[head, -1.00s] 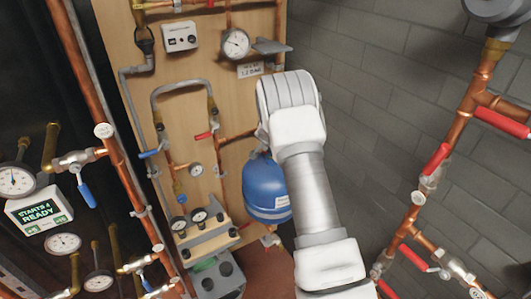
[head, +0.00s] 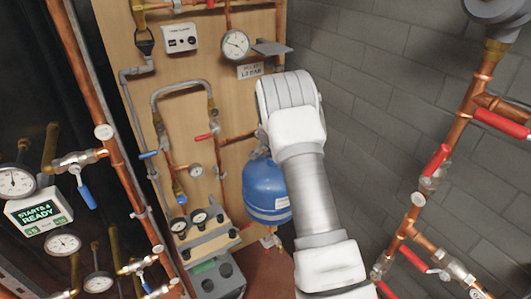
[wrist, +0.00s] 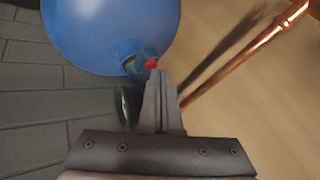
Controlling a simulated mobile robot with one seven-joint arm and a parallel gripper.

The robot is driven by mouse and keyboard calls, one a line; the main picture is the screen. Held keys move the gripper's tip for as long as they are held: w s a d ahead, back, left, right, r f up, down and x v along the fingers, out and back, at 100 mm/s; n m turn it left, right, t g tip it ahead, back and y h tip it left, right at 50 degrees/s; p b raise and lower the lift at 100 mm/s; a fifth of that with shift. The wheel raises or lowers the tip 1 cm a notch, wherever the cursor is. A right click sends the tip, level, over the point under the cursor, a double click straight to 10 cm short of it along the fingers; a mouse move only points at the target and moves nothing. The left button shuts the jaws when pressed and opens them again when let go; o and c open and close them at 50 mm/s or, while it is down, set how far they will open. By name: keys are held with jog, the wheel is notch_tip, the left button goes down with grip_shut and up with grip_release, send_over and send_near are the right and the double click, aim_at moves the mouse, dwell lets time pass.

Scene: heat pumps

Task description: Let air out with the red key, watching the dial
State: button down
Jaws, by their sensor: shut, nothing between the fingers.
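My gripper (wrist: 160,85) is shut and empty in the wrist view, its fingertips close to a small red piece (wrist: 151,64) on a fitting below the blue tank (wrist: 110,30). I cannot tell whether this piece is the red key, or whether the fingertips touch it. In the head view my arm hides the gripper. The blue tank also shows there (head: 266,190), partly behind the arm. A round white dial (head: 236,44) is high on the wooden board, above a small sign (head: 250,71). Its reading is too small to tell.
A copper pipe (wrist: 245,55) runs diagonally right of my gripper, and a dark round part (wrist: 127,104) is just left of it. Copper pipes with red-handled valves (head: 436,160) stand at the right. Gauges and a blue-handled valve (head: 86,194) crowd the left.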

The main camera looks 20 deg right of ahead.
jog(key=shift+r, duration=0.5)
jog(key=shift+r, duration=0.1)
jog(key=shift+r+p, duration=1.35)
jog(key=shift+r, duration=1.05)
notch_tip(320, 180, up, 12)
jog(key=n+y, duration=0.1)
jog(key=n, duration=0.1)
send_over(265, 155)
jog(key=s+a, duration=0.5)
jog(key=s, duration=0.1)
jog(key=s+a+r+n+y, duration=0.1)
jog(key=s+a+r+n, duration=0.3)
jog(key=s+r, duration=0.75)
jog(key=s+a+n, duration=0.2)
jog(key=s, duration=1.2)
jog(key=s+a+n+g, duration=0.1)
jog(key=s+a+n, duration=0.2)
jog(key=s, duration=1.2)
jog(key=shift+s+g, duration=0.25)
jog(key=shift+g, duration=0.05)
